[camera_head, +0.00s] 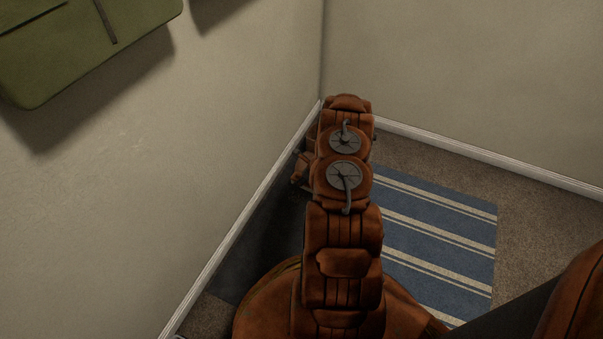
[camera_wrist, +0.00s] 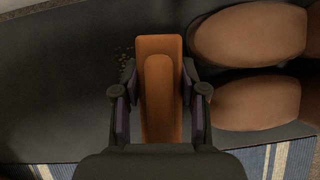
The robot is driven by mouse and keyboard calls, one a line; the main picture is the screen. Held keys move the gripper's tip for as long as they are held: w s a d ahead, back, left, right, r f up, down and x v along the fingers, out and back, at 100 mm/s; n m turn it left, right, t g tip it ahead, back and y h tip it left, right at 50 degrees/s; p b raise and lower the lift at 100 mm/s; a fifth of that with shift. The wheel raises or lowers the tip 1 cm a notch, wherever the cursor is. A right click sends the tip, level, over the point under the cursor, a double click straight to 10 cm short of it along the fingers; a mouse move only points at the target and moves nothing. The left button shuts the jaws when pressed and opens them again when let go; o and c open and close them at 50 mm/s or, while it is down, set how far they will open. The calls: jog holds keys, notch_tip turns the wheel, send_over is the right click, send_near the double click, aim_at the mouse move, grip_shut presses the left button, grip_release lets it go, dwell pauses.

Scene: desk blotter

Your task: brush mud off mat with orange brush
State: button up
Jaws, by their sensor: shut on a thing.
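The orange brush (camera_wrist: 160,46) shows in the wrist view as a long block between my gripper's (camera_wrist: 159,80) fingers, which are shut on its sides. The dark mat (camera_wrist: 55,95) lies beneath. A small patch of brown mud specks (camera_wrist: 124,62) is on the mat just left of the brush's far end. The brush hides the mat under it, so I cannot tell whether they touch. In the head view the dark mat (camera_head: 268,240) shows along the left wall.
Two rounded brown shapes (camera_wrist: 245,34) like shoes lie close to the right of my gripper. A blue and cream striped rug (camera_head: 430,243) lies right of my arm. Walls meet at the back corner. A green case-like object (camera_head: 75,45) is at the upper left.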

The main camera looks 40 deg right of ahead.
jog(key=shift+r+p, duration=0.6)
jog(key=shift+r, duration=1)
